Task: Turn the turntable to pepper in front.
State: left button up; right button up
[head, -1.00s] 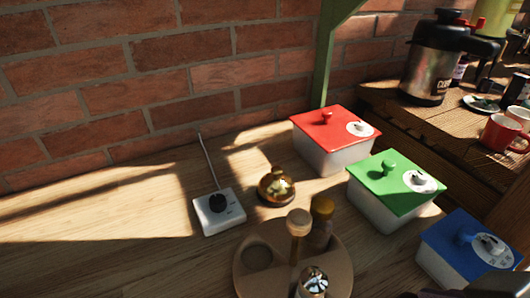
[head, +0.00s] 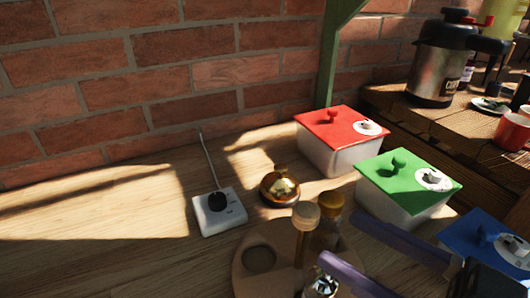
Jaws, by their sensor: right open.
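The turntable (head: 243,284) is a round wooden tray at the bottom centre, cut off by the lower edge. A pale round-topped wooden post (head: 305,218) stands near its middle. A bottle with a yellow-brown cap (head: 330,205) stands behind it, and a shiny metal-topped jar (head: 322,288) is in front. An empty round recess (head: 260,258) shows on the left. I cannot tell which item is the pepper. My right gripper (head: 342,239) reaches in from the lower right, its two purple fingers open and apart over the turntable's right side. Contact is unclear. My left gripper is out of view.
A brass bell-like object (head: 280,187) and a white box with a black knob (head: 219,210) stand behind the turntable. Red-lidded (head: 341,140), green-lidded (head: 406,190) and blue-lidded (head: 480,243) boxes line the right. The table on the left is clear up to the brick wall.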

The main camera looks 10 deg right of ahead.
aim_at(301, 246)
jog(key=x, duration=0.9)
jog(key=shift+a, duration=0.25)
jog(key=shift+w, duration=0.15)
grip_shut()
dwell(0.9)
